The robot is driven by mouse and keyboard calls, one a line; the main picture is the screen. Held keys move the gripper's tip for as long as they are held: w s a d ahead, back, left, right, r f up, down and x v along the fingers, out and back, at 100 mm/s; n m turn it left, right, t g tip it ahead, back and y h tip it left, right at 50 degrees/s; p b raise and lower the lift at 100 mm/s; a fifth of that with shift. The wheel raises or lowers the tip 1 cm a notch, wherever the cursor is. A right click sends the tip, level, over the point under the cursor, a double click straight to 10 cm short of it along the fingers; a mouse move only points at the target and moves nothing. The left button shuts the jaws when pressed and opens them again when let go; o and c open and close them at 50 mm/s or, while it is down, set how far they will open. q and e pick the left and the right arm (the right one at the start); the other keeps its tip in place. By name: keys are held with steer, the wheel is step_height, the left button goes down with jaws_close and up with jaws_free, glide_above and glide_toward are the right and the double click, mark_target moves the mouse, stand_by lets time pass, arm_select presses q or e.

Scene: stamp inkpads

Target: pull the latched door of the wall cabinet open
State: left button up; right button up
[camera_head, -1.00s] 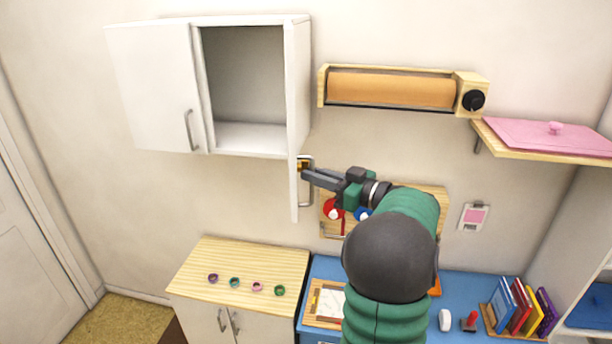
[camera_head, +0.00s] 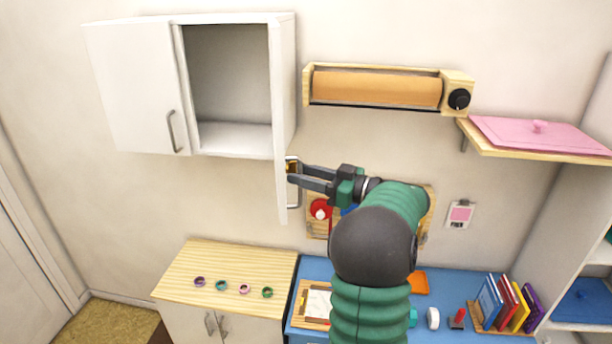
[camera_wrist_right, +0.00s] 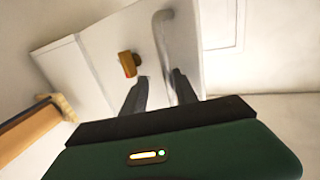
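The white wall cabinet (camera_head: 233,140) hangs at upper left with its right compartment uncovered and empty. Its right door (camera_head: 281,120) is swung out toward me and seen nearly edge-on. The door carries a brass latch (camera_head: 292,166) and a metal handle (camera_head: 297,195); the latch (camera_wrist_right: 128,64) and handle (camera_wrist_right: 163,40) also show in the right wrist view. My right gripper (camera_head: 291,174) is at the door's outer face, by the latch and handle. Its fingers (camera_wrist_right: 160,82) are apart, with the handle's end between or just beyond them; contact is unclear. My left gripper is out of view.
The cabinet's left door (camera_head: 130,90) is shut. A paper-roll holder (camera_head: 375,87) and a shelf with a pink lid (camera_head: 535,133) are on the wall to the right. Below are a wooden counter (camera_head: 215,262) with small rings and a blue desk (camera_head: 318,268).

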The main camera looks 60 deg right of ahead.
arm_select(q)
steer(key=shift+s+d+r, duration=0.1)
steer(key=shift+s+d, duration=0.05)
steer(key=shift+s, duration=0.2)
arm_select(e)
steer(key=shift+s+d, duration=0.15)
steer(key=shift+s, duration=0.3)
